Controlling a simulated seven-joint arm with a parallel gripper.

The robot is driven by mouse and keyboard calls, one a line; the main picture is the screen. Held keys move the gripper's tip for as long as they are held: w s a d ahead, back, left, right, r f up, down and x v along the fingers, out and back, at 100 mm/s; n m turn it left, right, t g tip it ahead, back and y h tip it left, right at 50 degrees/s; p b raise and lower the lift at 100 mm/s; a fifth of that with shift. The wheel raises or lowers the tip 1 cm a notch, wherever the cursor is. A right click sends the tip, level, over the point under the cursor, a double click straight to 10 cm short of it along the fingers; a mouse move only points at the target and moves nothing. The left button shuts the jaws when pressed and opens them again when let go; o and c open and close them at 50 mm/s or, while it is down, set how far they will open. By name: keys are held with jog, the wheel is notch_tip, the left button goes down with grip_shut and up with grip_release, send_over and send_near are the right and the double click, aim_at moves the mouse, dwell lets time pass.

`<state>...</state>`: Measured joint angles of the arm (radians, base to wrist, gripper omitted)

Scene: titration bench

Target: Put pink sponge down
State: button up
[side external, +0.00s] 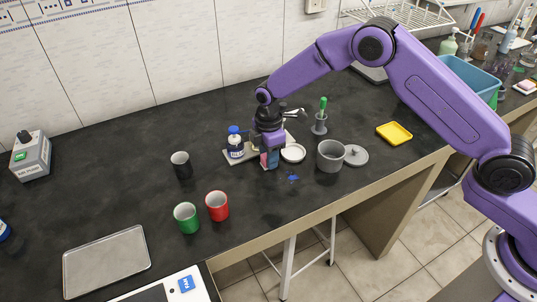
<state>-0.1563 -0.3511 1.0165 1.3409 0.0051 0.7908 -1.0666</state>
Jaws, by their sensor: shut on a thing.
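My gripper (269,153) points down over the middle of the black bench and is shut on the pink sponge (265,161). Only a small pink part of the sponge shows below and between the fingers, with a blue patch beside it. The fingers hide the rest. The sponge is close to the bench top, but I cannot tell whether it touches. A blue spot (293,178) lies on the bench just to the right and in front of the sponge.
A blue-capped bottle (236,145) stands close left of my gripper. A white dish (292,153), a grey pot (330,157) and its lid (355,155) are to the right. Black (181,166), red (217,206) and green (186,218) cups stand left. Bench is clear in front.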

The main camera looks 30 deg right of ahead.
jog(key=shift+f, duration=0.15)
jog(key=o, duration=1.1)
notch_tip(320, 180, up, 12)
jog(key=shift+r, duration=0.2)
